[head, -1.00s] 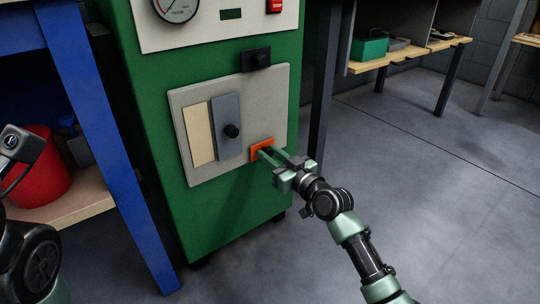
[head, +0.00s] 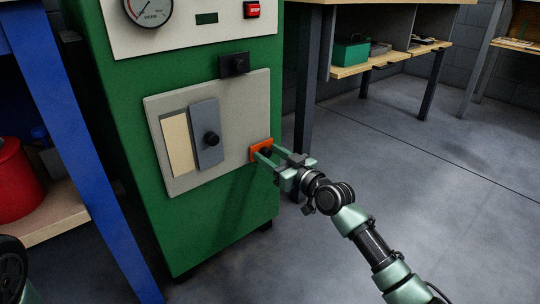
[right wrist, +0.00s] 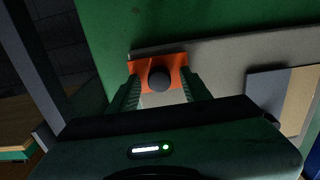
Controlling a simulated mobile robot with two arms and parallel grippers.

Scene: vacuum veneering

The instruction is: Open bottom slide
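The bottom slide is a small orange plate (head: 256,157) with a black knob, at the lower right edge of the grey panel (head: 235,105) on the green cabinet. In the right wrist view the orange plate (right wrist: 140,68) lies across the panel's edge, and its round black knob (right wrist: 159,79) faces me. My right gripper (head: 265,154) is at the plate. In the right wrist view the fingers of my right gripper (right wrist: 159,82) stand apart on either side of the knob, with gaps showing between. My left gripper is not in view.
A grey slide (head: 206,130) with a black knob partly covers a beige window (head: 177,145). A black latch (head: 233,65) sits above the panel. A blue frame (head: 75,150) stands close on the left. The floor (head: 430,190) to the right is open.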

